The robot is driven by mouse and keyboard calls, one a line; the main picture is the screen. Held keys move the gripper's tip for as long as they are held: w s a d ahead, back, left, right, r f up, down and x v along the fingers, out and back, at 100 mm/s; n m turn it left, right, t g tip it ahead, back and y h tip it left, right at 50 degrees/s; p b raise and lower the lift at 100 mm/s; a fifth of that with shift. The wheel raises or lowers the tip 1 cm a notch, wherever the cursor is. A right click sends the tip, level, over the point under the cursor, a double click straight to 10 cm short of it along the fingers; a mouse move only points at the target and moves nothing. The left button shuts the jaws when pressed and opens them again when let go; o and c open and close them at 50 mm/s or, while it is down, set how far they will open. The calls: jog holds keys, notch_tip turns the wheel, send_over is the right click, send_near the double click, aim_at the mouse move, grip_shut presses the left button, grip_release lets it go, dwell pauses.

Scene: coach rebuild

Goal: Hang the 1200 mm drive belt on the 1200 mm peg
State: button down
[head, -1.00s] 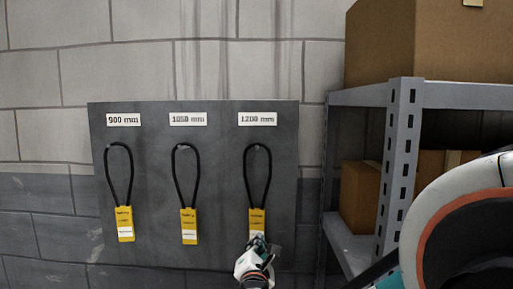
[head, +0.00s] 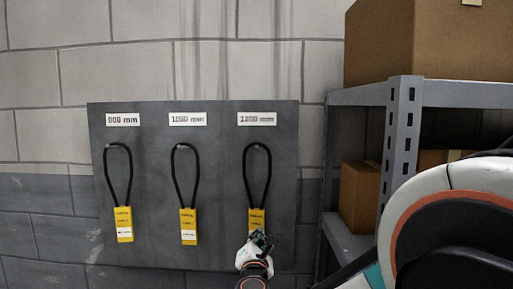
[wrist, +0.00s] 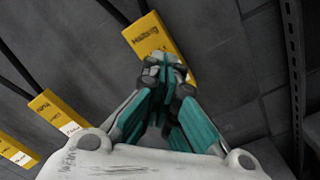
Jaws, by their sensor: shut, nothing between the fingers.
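The 1200 mm drive belt (head: 246,178) is a black loop with a yellow sleeve (head: 256,217) at its bottom. It hangs on the peg (head: 257,147) under the "1200 mm" label (head: 257,119), at the right of the grey board. My gripper (head: 260,240) is at the sleeve's lower end and covers part of it. In the wrist view, my gripper (wrist: 165,70) has its teal fingers together with nothing between them. The yellow sleeve (wrist: 150,35) is just beyond the fingertips, partly hidden by them. I cannot tell whether they touch.
Two similar belts hang to the left, under the 900 mm label (head: 123,120) and the middle label (head: 188,119). A grey metal shelf (head: 402,150) with cardboard boxes (head: 440,45) stands close on the right. The wall left of the board (head: 145,245) is free.

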aim_at(257, 226)
jog(key=shift+w, duration=1.7)
jog(key=shift+w+d+b, duration=0.1)
jog(key=shift+w+b, duration=0.25)
jog(key=shift+w, duration=0.65)
dwell(1.2)
jog(key=shift+s, duration=0.8)
dwell(3.3)
